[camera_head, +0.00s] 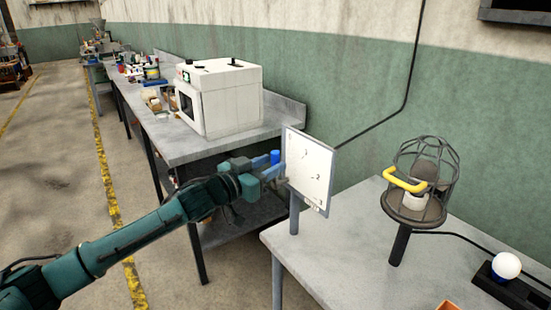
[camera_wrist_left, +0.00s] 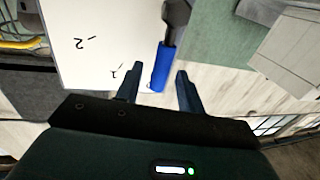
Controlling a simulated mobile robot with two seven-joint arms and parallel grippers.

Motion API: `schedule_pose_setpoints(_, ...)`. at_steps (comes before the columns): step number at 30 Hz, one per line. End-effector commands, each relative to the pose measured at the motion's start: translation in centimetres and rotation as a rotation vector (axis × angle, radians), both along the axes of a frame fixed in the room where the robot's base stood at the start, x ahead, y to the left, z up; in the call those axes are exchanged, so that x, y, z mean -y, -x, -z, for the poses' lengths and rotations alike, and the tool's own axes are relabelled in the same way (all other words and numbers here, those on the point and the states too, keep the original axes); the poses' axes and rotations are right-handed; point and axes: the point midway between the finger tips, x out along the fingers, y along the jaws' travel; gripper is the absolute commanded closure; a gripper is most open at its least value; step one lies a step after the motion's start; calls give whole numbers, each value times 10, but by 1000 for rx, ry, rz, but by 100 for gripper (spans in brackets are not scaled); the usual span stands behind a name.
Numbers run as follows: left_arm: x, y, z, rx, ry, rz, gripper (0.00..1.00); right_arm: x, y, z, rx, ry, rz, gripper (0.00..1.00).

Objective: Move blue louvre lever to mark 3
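The blue louvre lever (camera_head: 275,157) sticks out at the left side of a white upright panel (camera_head: 312,165). In the left wrist view the lever (camera_wrist_left: 160,68) is a blue sleeve on a dark grey shaft. My left gripper (camera_head: 272,164) is at the lever. In the wrist view its two fingers (camera_wrist_left: 159,76) are apart, one on each side of the blue sleeve, with visible gaps. Marks 1 and 2 show on the panel (camera_wrist_left: 110,25), left of the lever in that view; I cannot make out mark 3. My right gripper is not in view.
The panel stands on a post at the edge of a grey table (camera_head: 365,240). A caged lamp with a yellow handle (camera_head: 404,181) and a white bulb on a dark base (camera_head: 506,266) are to the right. A white oven (camera_head: 225,100) stands on the bench behind.

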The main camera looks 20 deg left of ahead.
Motion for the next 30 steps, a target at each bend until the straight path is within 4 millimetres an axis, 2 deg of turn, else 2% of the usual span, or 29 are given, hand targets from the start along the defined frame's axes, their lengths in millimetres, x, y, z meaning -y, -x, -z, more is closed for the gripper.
schedule_pose_setpoints(6, 10, -20, -1, 2, 1, 0, 62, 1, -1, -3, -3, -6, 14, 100)
schedule_pose_setpoints(17, 12, -23, 1, 0, 0, 0, 63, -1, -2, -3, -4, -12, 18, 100)
schedule_pose_setpoints(30, 11, -23, 0, 0, 0, 0, 99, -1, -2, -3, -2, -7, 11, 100)
